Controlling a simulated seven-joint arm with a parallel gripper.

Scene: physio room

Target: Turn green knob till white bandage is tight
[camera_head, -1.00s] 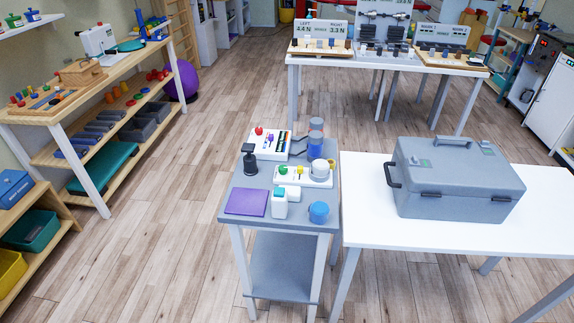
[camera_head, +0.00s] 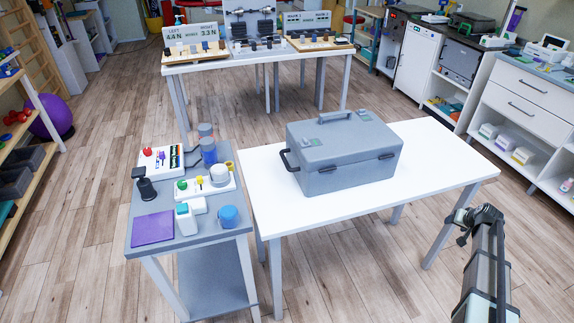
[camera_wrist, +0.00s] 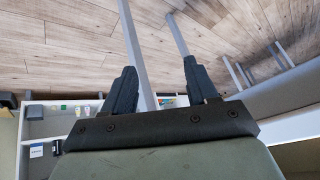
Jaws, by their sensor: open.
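A small green knob (camera_head: 182,185) sits on a white board (camera_head: 207,190) on the grey cart at the left of the head view. A white roll (camera_head: 219,173), seemingly the bandage, is at the board's right end. Whether it is tight cannot be told at this size. My arm shows at the lower right of the head view, well away from the cart. In the wrist view my gripper (camera_wrist: 160,75) has its two fingers apart, with nothing between them but distant floor and table legs.
The grey cart (camera_head: 140,252) also bears a purple pad (camera_head: 152,228), a blue cup (camera_head: 229,216), a white bottle (camera_head: 186,220) and a black stand (camera_head: 146,188). A white table (camera_head: 430,150) with a large grey case (camera_head: 345,155) stands between my arm and the cart.

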